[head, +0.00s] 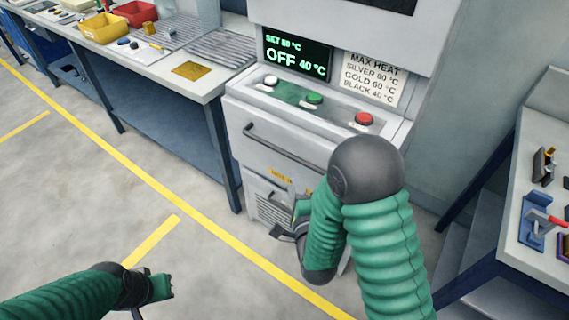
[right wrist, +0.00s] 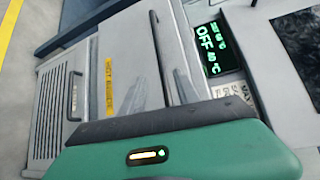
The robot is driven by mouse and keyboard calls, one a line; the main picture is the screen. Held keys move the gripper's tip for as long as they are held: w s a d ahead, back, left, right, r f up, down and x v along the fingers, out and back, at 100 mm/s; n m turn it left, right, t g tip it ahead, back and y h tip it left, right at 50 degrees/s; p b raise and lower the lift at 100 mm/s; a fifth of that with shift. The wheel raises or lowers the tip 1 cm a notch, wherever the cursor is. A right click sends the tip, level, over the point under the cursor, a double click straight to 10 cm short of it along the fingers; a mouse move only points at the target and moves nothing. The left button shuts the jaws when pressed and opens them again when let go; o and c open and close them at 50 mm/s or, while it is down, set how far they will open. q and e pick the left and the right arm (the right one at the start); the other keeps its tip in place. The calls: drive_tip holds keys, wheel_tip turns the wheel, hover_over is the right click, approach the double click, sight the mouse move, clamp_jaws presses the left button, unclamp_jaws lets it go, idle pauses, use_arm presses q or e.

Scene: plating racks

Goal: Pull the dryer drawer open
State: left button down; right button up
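The dryer (head: 340,70) stands upper middle in the head view. Its drawer front (head: 262,153) looks flush with the body and carries a long dark bar handle (head: 285,146). In the right wrist view the handle (right wrist: 158,50) runs top to bottom, with two grey fingers spread near its lower end. My right gripper (head: 287,212) is open, in front of the dryer below the handle in the head view; the wrist view shows its fingers (right wrist: 160,88). Contact with the handle cannot be told. My left gripper (head: 160,289) is low at the left, away from the dryer; its finger opening is unclear.
The dryer's display (head: 296,54) reads OFF 40 °C, above a row of buttons (head: 314,98). A lower vented panel (head: 268,200) has its own handle. A workbench (head: 150,65) with bins stands left, another table (head: 535,190) right. The floor in front is clear.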

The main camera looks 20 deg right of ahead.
sight(284, 154)
drive_tip(key=w, duration=0.4)
drive_tip(key=w+d+f, duration=0.1)
drive_tip(key=w, duration=0.4)
drive_tip(key=w+f, duration=0.1)
drive_tip(key=w, duration=0.4)
drive_tip(key=shift+d+b, duration=0.25)
drive_tip(key=shift+b, duration=0.05)
clamp_jaws()
drive_tip(key=shift+f, duration=0.15)
idle(0.3)
